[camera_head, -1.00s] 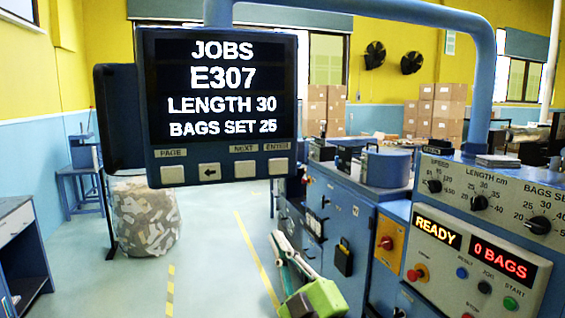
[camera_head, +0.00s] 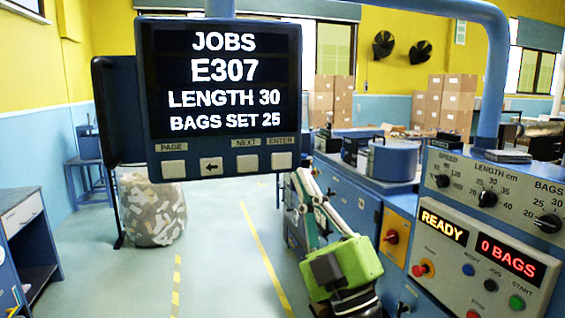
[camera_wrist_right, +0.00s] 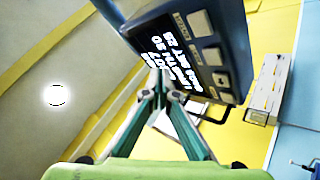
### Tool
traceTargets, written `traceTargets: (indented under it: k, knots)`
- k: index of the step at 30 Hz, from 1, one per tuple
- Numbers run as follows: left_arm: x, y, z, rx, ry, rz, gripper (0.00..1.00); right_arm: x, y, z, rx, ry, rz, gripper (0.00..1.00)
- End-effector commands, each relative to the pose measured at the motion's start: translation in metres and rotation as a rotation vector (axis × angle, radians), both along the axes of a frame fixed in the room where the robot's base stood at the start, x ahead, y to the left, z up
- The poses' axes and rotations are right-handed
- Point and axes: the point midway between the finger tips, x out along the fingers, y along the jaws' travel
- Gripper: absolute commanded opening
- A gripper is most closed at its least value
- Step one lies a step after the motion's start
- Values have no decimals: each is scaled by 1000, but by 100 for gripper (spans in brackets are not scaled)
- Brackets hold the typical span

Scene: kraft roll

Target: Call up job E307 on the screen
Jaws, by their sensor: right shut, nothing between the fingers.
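The screen (camera_head: 222,85) hangs at the upper left-middle of the head view and reads JOBS, E307, LENGTH 30, BAGS SET 25. Below it are the PAGE button (camera_head: 174,169), the back-arrow button (camera_head: 211,167), the NEXT button (camera_head: 247,164) and the ENTER button (camera_head: 282,160). My right gripper (camera_head: 301,178) is shut and empty, its tips just below and right of ENTER. Contact with a button cannot be made out. In the right wrist view the shut fingers (camera_wrist_right: 158,80) point up beside the tilted screen (camera_wrist_right: 170,62). My left gripper does not clearly show.
A blue machine with dials and a control panel (camera_head: 485,250) stands at the right, showing READY and 0 BAGS. A bin of paper scraps (camera_head: 152,212) stands behind the screen. Stacked cartons (camera_head: 450,103) are farther back. Floor is clear at lower middle.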

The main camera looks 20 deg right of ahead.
Motion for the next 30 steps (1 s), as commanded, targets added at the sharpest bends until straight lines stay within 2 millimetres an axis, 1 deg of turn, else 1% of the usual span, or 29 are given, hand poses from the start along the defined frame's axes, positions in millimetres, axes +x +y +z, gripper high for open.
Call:
traceTargets:
  k: [5, 12, 16, 22, 30]
  knots:
    - [0, 0, -6, 0, 0, 0, 0, 20, 0, -1, 1, -1, 0, 0]
    - [0, 0, -17, 0, 0, 0, 0, 55, 1, -2, 1, -1, 0, 0]
    - [0, 0, -21, 0, 0, 0, 0, 70, 2, -2, -1, 1, 0, 0]
    - [0, 0, -24, 0, 0, 0, 0, 82, 3, -1, -1, 1, 0, 0]
    - [0, 0, -24, 0, 0, 0, 0, 84, 3, 0, 0, 1, 0, 0]
